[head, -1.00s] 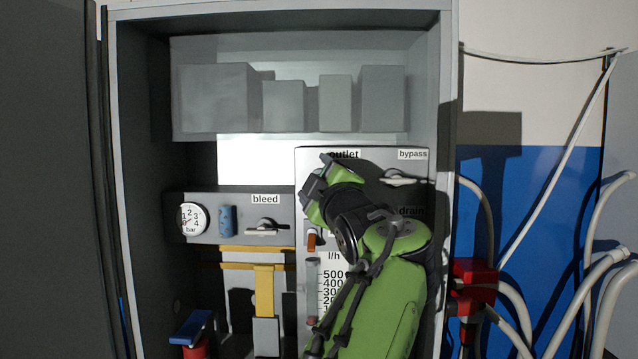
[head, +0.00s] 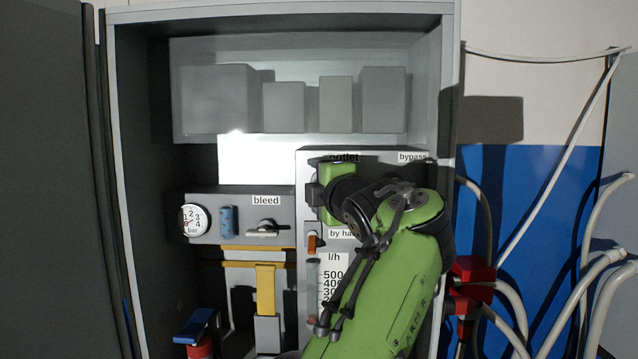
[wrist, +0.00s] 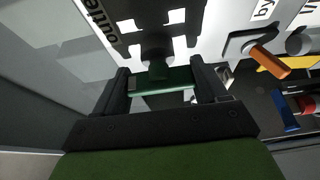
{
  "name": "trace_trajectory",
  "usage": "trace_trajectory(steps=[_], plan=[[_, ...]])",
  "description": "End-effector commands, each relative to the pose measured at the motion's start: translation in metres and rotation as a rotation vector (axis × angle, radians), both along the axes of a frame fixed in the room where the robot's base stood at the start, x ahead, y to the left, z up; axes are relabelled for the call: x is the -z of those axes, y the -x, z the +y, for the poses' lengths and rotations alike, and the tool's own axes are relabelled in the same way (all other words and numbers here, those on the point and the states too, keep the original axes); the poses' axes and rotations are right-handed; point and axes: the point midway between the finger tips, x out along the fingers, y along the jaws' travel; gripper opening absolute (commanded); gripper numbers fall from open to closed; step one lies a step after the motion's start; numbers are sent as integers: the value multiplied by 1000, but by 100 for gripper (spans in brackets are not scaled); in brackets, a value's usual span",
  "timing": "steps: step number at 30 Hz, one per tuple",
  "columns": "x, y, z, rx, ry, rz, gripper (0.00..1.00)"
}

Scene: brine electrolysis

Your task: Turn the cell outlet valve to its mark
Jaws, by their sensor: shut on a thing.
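The cell outlet valve shows in the wrist view as a dark green handle (wrist: 160,82) on a short stem, in front of a dark plate with white patches. My gripper (wrist: 162,86) is shut on the handle, one black finger at each end of it. The outlet label (wrist: 97,22) is beside it. In the head view my gripper (head: 314,194) is at the panel just below the outlet label (head: 344,157), and my wrist hides the valve. I cannot tell which white patch is the mark, or how the handle lines up with it.
An orange lever (head: 312,243) sits just below my gripper, and also shows in the wrist view (wrist: 270,62). The bleed valve (head: 267,228), a blue cylinder (head: 228,221) and a gauge (head: 195,222) are to the left. My arm covers the bypass valve and drain label.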

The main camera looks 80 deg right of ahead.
Motion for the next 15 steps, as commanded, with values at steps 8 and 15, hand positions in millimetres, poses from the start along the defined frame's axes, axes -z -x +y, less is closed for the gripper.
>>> trace_trajectory(steps=[8, 15], plan=[[2, -1, 0, -2, -2, 6, 42], [1, -1, 0, -2, -2, 5, 95]])
